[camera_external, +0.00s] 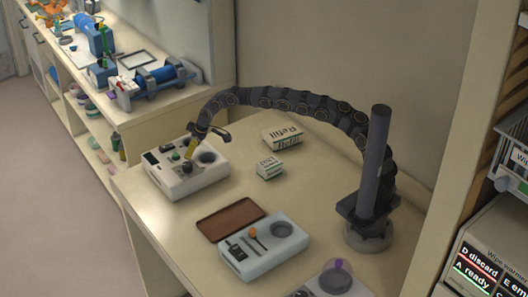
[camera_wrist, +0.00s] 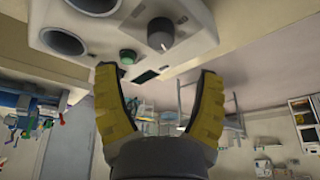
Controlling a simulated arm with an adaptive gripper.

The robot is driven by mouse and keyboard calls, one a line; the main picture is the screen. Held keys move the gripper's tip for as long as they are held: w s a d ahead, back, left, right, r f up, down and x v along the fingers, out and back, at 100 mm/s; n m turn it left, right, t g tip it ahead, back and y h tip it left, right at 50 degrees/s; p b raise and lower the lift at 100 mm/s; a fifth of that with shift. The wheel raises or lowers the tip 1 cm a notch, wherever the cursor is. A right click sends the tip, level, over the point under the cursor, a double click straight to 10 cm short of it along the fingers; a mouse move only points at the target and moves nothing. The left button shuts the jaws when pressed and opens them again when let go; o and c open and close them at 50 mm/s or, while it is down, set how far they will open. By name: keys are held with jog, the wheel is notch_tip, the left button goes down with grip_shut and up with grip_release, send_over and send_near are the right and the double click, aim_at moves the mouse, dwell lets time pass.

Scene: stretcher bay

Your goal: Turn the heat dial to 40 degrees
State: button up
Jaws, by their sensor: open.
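The white device (camera_external: 172,185) stands at the far end of the table in the external view. In the wrist view its panel (camera_wrist: 100,20) fills the top. The grey round dial (camera_wrist: 161,38) there has a lighter pointer mark; I cannot read any degree numbers. A green button (camera_wrist: 127,57) and a dark display (camera_wrist: 146,76) sit near it. My gripper (camera_wrist: 158,72) is open, its two yellow fingers spread and empty. The dial lies beyond the gap between the fingertips, with no contact visible. In the external view my gripper (camera_external: 190,150) hangs over the device and partly hides its controls.
The device has two round wells (camera_wrist: 65,40). Two Refill boxes (camera_external: 282,137) (camera_external: 269,167) stand to its right. A brown tray (camera_external: 230,219) and a second white device (camera_external: 265,262) are nearer the camera. Bare table lies between them.

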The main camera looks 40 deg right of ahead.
aim_at(187, 164)
jog(key=shift+a+f+m, duration=0.1)
jog(key=shift+f+m, duration=0.3)
jog(key=shift+m, duration=0.1)
jog(key=x, duration=0.6)
jog(key=shift+w+a+f, duration=0.1)
jog(key=shift+a, duration=0.05)
jog(key=shift+w+f, duration=0.15)
jog(key=shift+f, duration=0.4)
jog(key=c, duration=1.1)
